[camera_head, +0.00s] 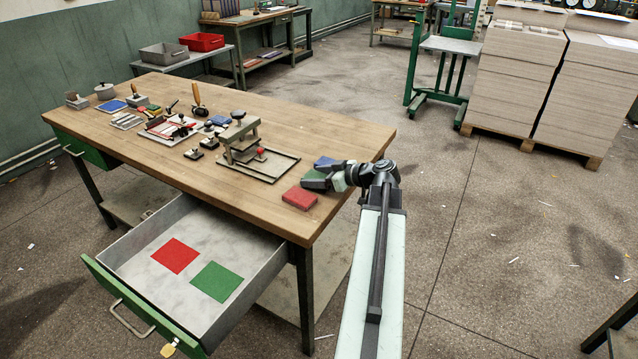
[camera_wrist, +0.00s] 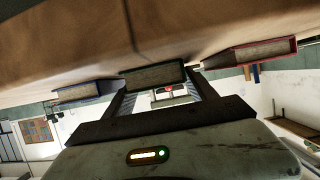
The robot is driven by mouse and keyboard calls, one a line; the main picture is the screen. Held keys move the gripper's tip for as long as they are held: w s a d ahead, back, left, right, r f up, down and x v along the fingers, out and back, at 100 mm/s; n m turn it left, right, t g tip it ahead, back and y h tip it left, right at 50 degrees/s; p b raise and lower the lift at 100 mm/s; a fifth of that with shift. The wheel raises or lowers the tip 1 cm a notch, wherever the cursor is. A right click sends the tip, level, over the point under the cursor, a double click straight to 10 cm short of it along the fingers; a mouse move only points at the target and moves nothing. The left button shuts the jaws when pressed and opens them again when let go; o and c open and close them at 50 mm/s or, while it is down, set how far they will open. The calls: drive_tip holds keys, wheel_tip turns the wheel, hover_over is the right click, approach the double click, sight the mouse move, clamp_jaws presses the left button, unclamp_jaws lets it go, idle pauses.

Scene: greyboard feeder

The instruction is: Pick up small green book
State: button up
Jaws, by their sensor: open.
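The small green book (camera_head: 315,180) lies on the workbench's right end, partly hidden behind my gripper (camera_head: 334,179). In the wrist view, where the bench appears at the top, the dark green book (camera_wrist: 153,77) sits at the fingertips, in line with the gap. My gripper (camera_wrist: 160,92) is open, its two fingers spread toward the book's two sides. I cannot tell whether they touch it.
A red book (camera_head: 300,198) and a blue book (camera_head: 327,163) lie close on either side. A press (camera_head: 262,165) stands left. The open drawer (camera_head: 190,322) holds a red square (camera_head: 175,256) and a green square (camera_head: 217,282).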

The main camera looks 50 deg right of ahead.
drive_tip(key=c, duration=1.2)
drive_tip(key=shift+r, duration=0.15)
